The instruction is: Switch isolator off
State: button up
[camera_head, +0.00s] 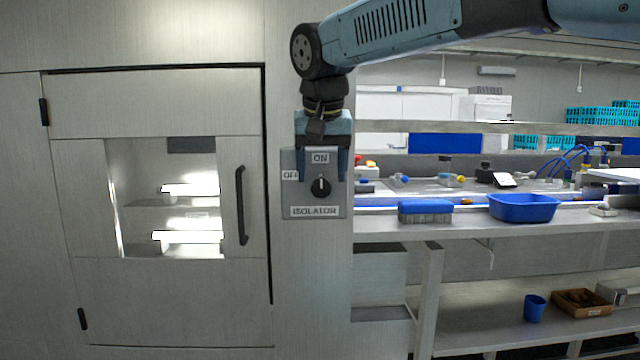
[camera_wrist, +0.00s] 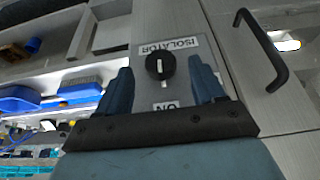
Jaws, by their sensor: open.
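The isolator (camera_head: 335,197) is a grey plate on the cabinet front with a black rotary knob (camera_head: 320,187) and labels reading ON, OFF and ISOLATOR. The knob's white mark points up to ON. My gripper (camera_head: 322,178) hangs in front of the upper part of the plate, fingers pointing down on either side of the ON label. In the wrist view the isolator knob (camera_wrist: 160,66) shows between and beyond the two blue fingertips of my gripper (camera_wrist: 162,75). The fingers are apart and hold nothing. I cannot tell how far they are from the plate.
A cabinet door (camera_head: 160,300) with a window and a black handle (camera_head: 241,205) stands left of the isolator. At right is a bench (camera_head: 460,222) with a blue brush (camera_head: 425,208) and a blue tub (camera_head: 523,207). A lower shelf (camera_head: 480,330) carries a blue cup (camera_head: 534,308) and a brown box (camera_head: 582,303).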

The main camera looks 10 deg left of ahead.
aim_at(321, 186)
jog(key=shift+x, duration=1.8)
